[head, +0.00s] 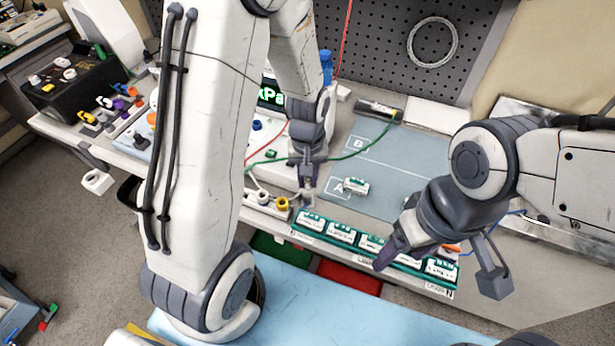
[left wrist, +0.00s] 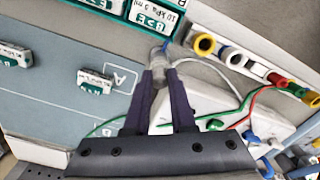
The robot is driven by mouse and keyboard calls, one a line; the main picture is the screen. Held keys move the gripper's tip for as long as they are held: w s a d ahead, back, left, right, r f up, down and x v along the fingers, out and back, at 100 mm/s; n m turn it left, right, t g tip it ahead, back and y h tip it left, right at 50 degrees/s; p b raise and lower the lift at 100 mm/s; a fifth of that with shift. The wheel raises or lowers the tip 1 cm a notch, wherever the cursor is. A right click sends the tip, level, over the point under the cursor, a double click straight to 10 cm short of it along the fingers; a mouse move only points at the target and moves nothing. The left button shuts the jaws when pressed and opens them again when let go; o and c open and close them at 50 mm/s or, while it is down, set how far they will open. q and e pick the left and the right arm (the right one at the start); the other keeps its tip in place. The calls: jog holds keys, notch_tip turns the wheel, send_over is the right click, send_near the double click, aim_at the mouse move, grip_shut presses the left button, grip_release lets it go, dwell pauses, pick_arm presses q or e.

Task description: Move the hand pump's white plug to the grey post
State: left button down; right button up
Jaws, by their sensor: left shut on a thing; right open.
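My left gripper (head: 308,200) is low over the bench, beside the row of coloured posts. In the left wrist view its fingers (left wrist: 160,78) are closed on a small whitish piece, which looks like the white plug (left wrist: 158,72); the fingers hide most of it. A white lead (left wrist: 222,72) curves close to the fingertips, right of them. The row of posts has a yellow one (left wrist: 205,45) nearest the fingers and a greyish one (left wrist: 237,60) beside it. My right gripper (head: 384,260) is open and empty in front of the cartridge rack. I cannot clearly make out the hand pump.
A green rack (head: 375,247) of white cartridges lines the bench front. One loose cartridge (head: 356,186) lies on the grey mat (head: 395,165) by the letter A. A dark cylinder (head: 378,110) lies behind. Green (head: 345,156) and red leads cross the bench near my left gripper.

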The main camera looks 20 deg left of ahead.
pick_arm(q)
jog(key=shift+c, duration=1)
grip_release()
notch_tip(320, 180, up, 7)
jog(key=p, duration=0.6)
jog(key=shift+r+p, duration=0.1)
jog(key=shift+p, duration=0.2)
jog(key=s+d+r+m+b, duration=0.3)
jog(key=s+d+m, duration=0.3)
jog(key=s, duration=0.3)
jog(key=s+d+r+m+h+b, duration=0.1)
jog(key=s+d+r+m+b, duration=0.2)
jog(key=s+d+m, duration=0.3)
jog(key=s+r, duration=0.1)
jog(key=s, duration=0.2)
jog(key=shift+d+r, duration=0.15)
jog(key=shift+r, duration=0.15)
